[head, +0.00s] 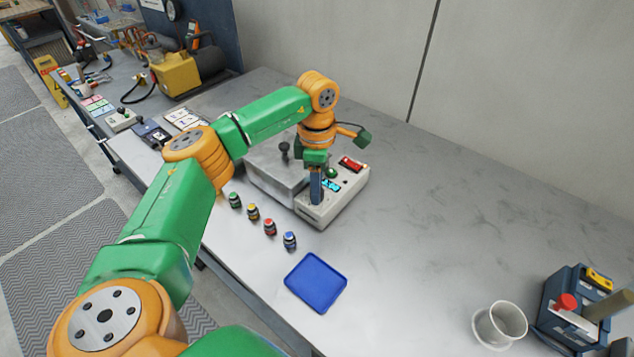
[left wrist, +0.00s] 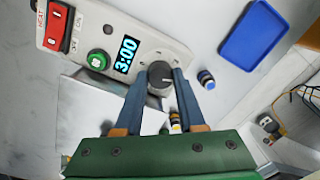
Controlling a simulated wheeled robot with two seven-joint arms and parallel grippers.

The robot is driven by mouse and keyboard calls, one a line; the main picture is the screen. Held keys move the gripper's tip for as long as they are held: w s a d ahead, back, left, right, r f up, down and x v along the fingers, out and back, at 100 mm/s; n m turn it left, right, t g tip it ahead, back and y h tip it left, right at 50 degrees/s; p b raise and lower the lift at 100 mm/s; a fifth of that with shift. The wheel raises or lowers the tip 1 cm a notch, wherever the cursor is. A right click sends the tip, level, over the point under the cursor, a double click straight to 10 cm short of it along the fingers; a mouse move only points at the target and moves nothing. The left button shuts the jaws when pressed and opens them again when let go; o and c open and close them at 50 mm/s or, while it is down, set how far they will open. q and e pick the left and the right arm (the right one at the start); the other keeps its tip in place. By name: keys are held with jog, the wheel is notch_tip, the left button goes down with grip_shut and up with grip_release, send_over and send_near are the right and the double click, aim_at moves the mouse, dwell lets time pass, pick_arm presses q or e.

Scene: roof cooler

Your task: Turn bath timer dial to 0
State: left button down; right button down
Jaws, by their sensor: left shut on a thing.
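The bath's control panel (head: 345,190) is on the light bench in the head view. My left gripper (head: 317,199) points down at the panel. Its blue-grey fingers (left wrist: 161,80) are shut on the dial, one on each side. My right gripper is in neither view.
Several small capped jars (head: 269,227) stand in a row in front of the bath, near a blue tray (head: 316,282). A white cup (head: 499,325) and a dark blue tool box (head: 569,300) stand at the right. The bench behind the tray is clear.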

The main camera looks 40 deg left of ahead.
pick_arm(q)
jog(key=n, duration=0.3)
jog(key=shift+n+p, duration=0.35)
jog(key=shift+n, duration=0.05)
jog(key=n, duration=0.3)
jog(key=shift+s+p, duration=0.1)
jog(key=shift+p, duration=0.25)
jog(key=n, duration=0.5)
jog(key=shift+p, duration=0.4)
jog(key=n, duration=0.3)
jog(key=shift+n+p, duration=0.3)
jog(key=shift+p, duration=0.05)
jog(key=n, duration=0.3)
jog(key=shift+n+t+p, duration=0.3)
jog(key=shift+n, duration=0.1)
jog(key=n+p, duration=0.1)
jog(key=n, duration=0.7)
jog(key=shift+d+n+p, duration=0.1)
jog(key=shift+n+p, duration=0.65)
jog(key=shift+n, duration=1.35)
